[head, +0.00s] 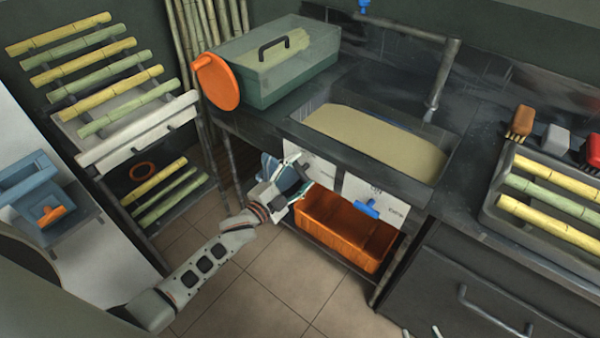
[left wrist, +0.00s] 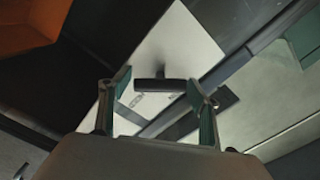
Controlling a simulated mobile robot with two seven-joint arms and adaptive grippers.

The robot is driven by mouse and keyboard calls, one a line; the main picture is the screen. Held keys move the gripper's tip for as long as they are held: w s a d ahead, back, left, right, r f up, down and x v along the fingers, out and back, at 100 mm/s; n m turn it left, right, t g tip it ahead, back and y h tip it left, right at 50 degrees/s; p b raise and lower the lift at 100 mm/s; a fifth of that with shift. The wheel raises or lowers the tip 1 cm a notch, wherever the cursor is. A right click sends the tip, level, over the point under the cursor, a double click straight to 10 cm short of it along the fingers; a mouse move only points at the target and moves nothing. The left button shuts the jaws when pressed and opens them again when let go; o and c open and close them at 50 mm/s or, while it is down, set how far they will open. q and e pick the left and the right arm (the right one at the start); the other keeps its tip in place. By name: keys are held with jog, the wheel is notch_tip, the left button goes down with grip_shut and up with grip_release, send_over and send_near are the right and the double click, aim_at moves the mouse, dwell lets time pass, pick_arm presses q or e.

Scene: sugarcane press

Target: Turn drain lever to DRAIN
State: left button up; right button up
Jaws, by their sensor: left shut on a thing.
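My left gripper (head: 287,181) is at the left white panel (head: 318,169) below the sink, covering part of it. In the left wrist view, my left gripper (left wrist: 161,88) has its fingers at the two ends of a dark bar-shaped lever (left wrist: 160,86). The lever stands out from the white plate (left wrist: 182,45) on a short stem. Small lettering on the plate is too blurred to read. The lever is hidden by the gripper in the head view. My right gripper (head: 421,332) shows only as two separated fingertips at the bottom edge.
A blue handle (head: 367,209) sits on a second white panel (head: 384,193) to the right. An orange bin (head: 345,238) stands below it. The sink (head: 440,165) holds tan liquid. A green box (head: 270,85) with an orange disc (head: 216,82) is on the counter. Tiled floor (head: 260,290) is clear in front.

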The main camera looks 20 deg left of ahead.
pick_arm(q)
jog(key=m+b, duration=0.1)
jog(key=m, duration=0.3)
jog(key=shift+f+m, duration=0.15)
jog(key=shift+m, duration=0.15)
jog(key=m+b, duration=0.1)
jog(key=m, duration=0.1)
jog(key=shift+m, duration=0.9)
jog(key=o, duration=1.1)
jog(key=shift+s, duration=0.1)
